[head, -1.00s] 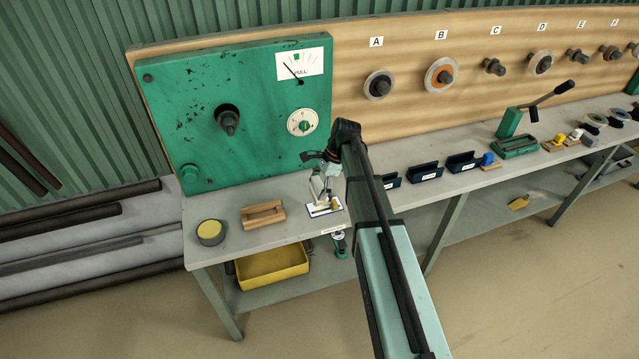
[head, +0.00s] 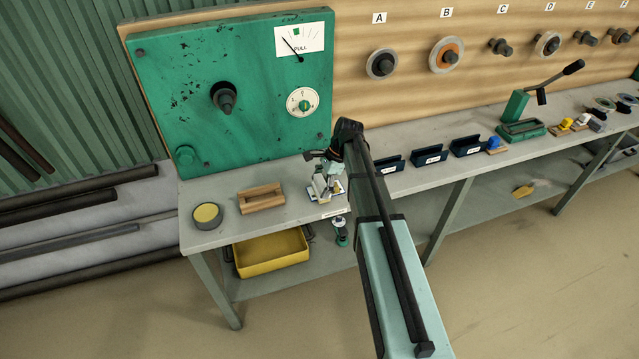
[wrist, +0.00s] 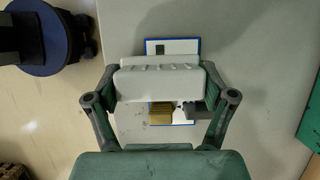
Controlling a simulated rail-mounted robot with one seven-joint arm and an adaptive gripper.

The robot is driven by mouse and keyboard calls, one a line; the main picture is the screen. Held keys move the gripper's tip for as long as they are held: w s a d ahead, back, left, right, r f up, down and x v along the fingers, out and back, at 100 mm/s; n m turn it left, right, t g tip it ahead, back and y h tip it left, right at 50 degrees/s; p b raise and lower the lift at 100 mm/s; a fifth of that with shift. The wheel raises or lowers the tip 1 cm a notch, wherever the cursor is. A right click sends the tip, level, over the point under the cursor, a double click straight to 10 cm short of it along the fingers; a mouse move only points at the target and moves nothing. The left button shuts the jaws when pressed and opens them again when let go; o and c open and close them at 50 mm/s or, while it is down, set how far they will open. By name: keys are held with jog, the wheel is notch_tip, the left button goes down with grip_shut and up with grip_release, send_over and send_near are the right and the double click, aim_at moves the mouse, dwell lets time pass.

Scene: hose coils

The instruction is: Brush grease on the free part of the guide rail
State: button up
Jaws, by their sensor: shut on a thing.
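My gripper (head: 322,188) is low over the near bench, in front of the green panel. In the wrist view it (wrist: 160,95) is shut on a pale grey ribbed piece (wrist: 160,82), possibly the brush's handle; no bristles can be made out clearly. A blue-edged white card (wrist: 172,46) lies below it. A yellow-brown block (wrist: 160,112) shows just past the grey piece; I cannot tell whether it is joined to it. A grey tin with a yellow top (head: 207,215), possibly the grease, stands at the bench's left end. I cannot make out the guide rail.
The green panel (head: 235,95) rises behind. Dark blue holders (head: 430,155) and a green lever press (head: 522,128) stand to the right. A yellow tray (head: 270,253) is on the shelf below.

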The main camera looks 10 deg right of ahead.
aim_at(318, 182)
jog(key=shift+d, duration=0.45)
jog(key=shift+a+f+b, duration=0.1)
jog(key=shift+a+b, duration=0.2)
jog(key=shift+a, duration=0.35)
jog(key=shift+d+p, duration=0.45)
jog(key=shift+d, duration=0.05)
jog(key=shift+a, duration=0.45)
jog(key=shift+a+r+p, duration=0.25)
jog(key=shift+r+p, duration=0.15)
notch_tip(318, 182, up, 3)
jog(key=shift+d+f+p, duration=0.15)
jog(key=shift+f+p, duration=0.05)
jog(key=shift+p, duration=0.35)
jog(key=shift+r+p, duration=1.7)
jog(key=shift+r, duration=0.8)
